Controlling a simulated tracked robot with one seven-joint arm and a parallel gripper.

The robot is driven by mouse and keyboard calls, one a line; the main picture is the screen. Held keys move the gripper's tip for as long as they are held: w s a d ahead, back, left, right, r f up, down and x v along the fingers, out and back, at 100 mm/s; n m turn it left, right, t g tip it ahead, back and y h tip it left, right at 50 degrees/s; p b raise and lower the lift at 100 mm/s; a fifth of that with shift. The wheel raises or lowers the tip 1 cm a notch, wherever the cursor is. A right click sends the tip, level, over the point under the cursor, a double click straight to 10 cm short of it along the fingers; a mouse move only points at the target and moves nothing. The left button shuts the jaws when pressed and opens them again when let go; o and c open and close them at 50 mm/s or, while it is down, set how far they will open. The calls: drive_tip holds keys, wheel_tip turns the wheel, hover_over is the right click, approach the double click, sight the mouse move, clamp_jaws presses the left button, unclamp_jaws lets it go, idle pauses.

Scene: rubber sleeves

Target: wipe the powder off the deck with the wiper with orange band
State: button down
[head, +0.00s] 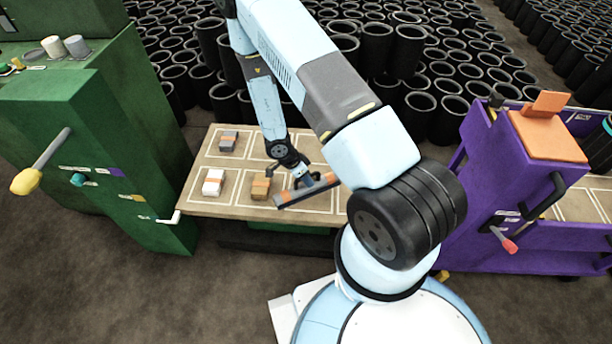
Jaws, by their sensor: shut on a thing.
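My gripper (303,183) is at the middle of the tan board, shut on a long, dark grey bar with orange on it, seemingly the wiper with orange band (292,199). The bar slants up to the right, low over the board or touching it; I cannot tell which. The tan board (190,205), marked with white outlined boxes, may be the deck. No powder can be made out; my arm hides the board's right part.
On the board stand a white block with an orange band (213,182), a tan block (260,188) and a grey block (228,141). A green machine (110,150) is at left, a purple cart (480,190) at right. Many black sleeves (420,103) stand behind.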

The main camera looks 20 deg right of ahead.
drive_tip(key=shift+r, duration=1)
